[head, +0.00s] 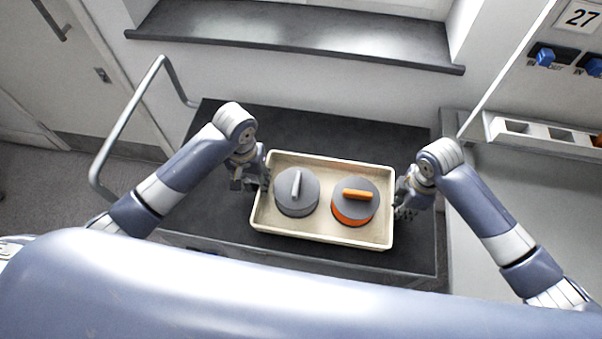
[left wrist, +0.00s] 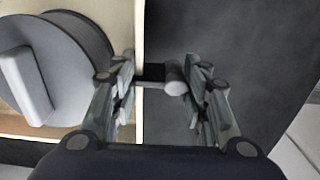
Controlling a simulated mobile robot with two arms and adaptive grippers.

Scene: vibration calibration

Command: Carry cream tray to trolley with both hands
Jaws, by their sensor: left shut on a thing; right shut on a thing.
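The cream tray (head: 322,235) is level in the head view, over the dark top of the trolley (head: 330,128); I cannot tell whether it touches that top. It holds a grey round piece with a grey handle (head: 296,193) and a grey and orange round piece with an orange handle (head: 355,202). My left gripper (head: 262,180) is shut on the tray's left end. In the left wrist view its fingers (left wrist: 163,85) are on either side of a short handle at the tray wall. My right gripper (head: 399,200) is shut on the tray's right end.
The trolley's bent grey push rail (head: 128,110) stands at the left. A dark window sill (head: 290,35) runs behind. At the right are a white bench (head: 535,215), a small compartment rack (head: 545,130) and a panel with blue connectors (head: 545,57). Bare trolley top shows around the tray.

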